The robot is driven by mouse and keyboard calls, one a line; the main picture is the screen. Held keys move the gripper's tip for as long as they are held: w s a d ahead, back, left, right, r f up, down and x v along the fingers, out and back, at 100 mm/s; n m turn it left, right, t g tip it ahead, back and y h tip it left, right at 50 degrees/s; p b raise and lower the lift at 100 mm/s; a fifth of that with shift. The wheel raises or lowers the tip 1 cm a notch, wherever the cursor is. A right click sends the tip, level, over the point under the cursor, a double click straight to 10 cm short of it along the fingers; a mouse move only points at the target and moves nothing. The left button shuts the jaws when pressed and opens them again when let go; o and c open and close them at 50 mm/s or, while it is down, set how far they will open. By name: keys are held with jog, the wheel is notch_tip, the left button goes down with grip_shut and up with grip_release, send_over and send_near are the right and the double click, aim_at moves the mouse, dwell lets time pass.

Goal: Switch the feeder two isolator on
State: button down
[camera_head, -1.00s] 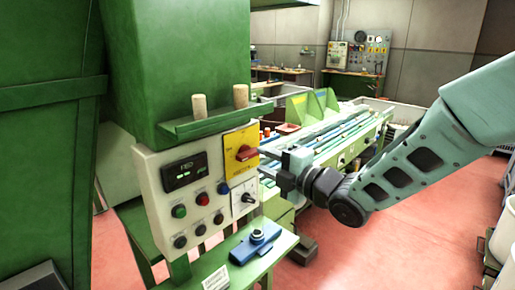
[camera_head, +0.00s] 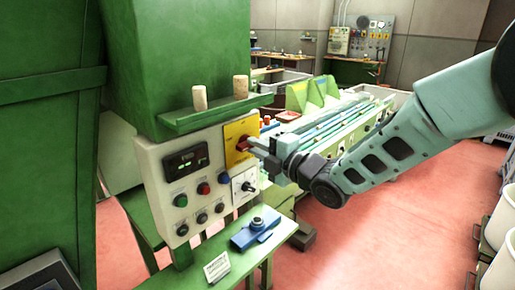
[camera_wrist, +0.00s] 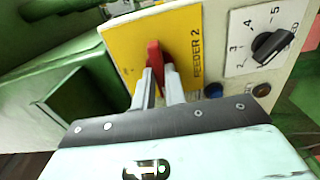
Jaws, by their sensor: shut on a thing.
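The feeder two isolator is a red handle (camera_wrist: 154,55) on a yellow plate (camera_wrist: 124,50) marked "FEEDER 2" in the wrist view. In the head view the red handle (camera_head: 242,144) shows on the yellow plate (camera_head: 236,132) at the upper right of the white control panel (camera_head: 154,177). My gripper (camera_wrist: 158,80) is shut on the red handle, with one finger on each side of it. In the wrist view the handle stands roughly upright along the fingers. In the head view my gripper (camera_head: 254,147) reaches it from the right and its fingertips partly cover it.
A black speed knob (camera_wrist: 270,45) on a white dial sits right of the plate. Coloured buttons and a dark display (camera_head: 186,162) fill the panel. Two corks stand on the green shelf (camera_head: 215,113) above. A blue device (camera_head: 256,232) lies on the green bench below.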

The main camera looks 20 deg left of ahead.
jog(key=shift+f+b, duration=0.15)
jog(key=shift+b, duration=0.3)
jog(key=m+b, duration=1)
jog(key=m, duration=0.7)
jog(key=shift+m, duration=0.4)
jog(key=c, duration=1.4)
grip_release()
jog(key=shift+c, duration=0.2)
jog(key=shift+d, duration=0.1)
